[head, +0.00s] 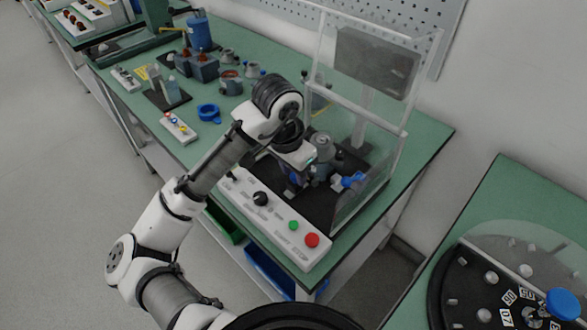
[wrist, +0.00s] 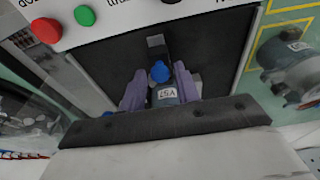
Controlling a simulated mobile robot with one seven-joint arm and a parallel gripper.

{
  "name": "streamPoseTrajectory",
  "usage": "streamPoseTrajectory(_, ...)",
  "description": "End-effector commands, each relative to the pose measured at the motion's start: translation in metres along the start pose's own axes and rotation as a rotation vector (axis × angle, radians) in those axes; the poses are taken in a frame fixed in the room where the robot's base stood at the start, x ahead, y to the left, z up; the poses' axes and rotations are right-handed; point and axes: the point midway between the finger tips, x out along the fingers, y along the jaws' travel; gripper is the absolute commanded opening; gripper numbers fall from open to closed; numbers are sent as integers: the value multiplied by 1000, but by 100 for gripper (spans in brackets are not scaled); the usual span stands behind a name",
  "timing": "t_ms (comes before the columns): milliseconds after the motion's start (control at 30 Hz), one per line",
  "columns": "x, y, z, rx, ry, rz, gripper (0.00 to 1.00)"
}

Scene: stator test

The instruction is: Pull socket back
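My gripper (head: 297,186) reaches down into the clear-sided test box, over its dark floor. In the wrist view its two purple fingers (wrist: 160,88) stand on either side of a grey part (wrist: 165,95) with a white label and a blue end (wrist: 160,71). I take this to be the socket, but cannot be sure. Whether the fingers press on it is not clear. In the head view a grey stator-like part (head: 323,146) stands just right of my gripper, and a blue fitting (head: 352,180) lies farther right near the clear wall.
The box's front panel (head: 278,222) carries a black knob (head: 260,198), a green button (head: 293,225) and a red button (head: 312,240). The raised clear guard (head: 365,110) stands behind. A blue ring (head: 208,113) and other parts lie on the green bench to the left.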

Motion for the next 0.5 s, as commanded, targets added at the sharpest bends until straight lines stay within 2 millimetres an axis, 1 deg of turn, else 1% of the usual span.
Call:
streamPoseTrajectory(267,-3,0,0,0,1,0,32)
streamPoseTrajectory(367,-10,0,-1,0,1,0,32)
streamPoseTrajectory(500,-25,0,-1,0,1,1,32)
